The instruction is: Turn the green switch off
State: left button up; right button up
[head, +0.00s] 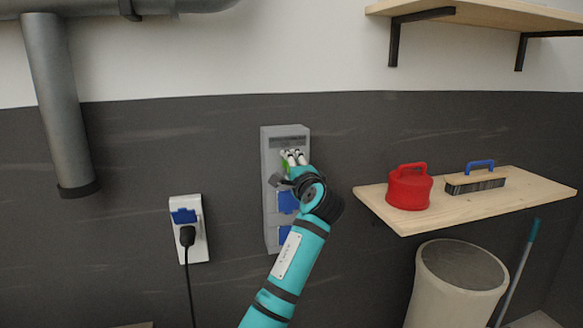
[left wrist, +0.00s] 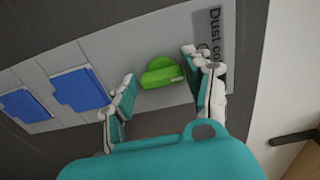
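The green switch (head: 285,164) is on the upper part of a grey wall box (head: 269,143), below a dark label. In the left wrist view the green switch (left wrist: 160,74) is a rounded knob on the panel, in plain sight. My left gripper (head: 293,154) is at the upper part of the box and hides much of the switch in the head view. In the left wrist view its two fingers (left wrist: 160,68) are apart, one on each side of the switch, with visible gaps. Whether a fingertip touches the panel cannot be told. My right gripper is not in view.
Blue socket covers (head: 287,202) sit below the switch. A socket with a black plug (head: 187,236) is on the wall to the left. To the right, a wooden shelf (head: 450,217) holds a red canister (head: 409,190) and a brush (head: 475,182), above a bin (head: 428,290).

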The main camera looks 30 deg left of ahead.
pick_arm(q)
jog(key=shift+o, duration=1.1)
jog(key=shift+r, duration=0.1)
jog(key=v, duration=1.2)
jog(key=shift+s, duration=0.1)
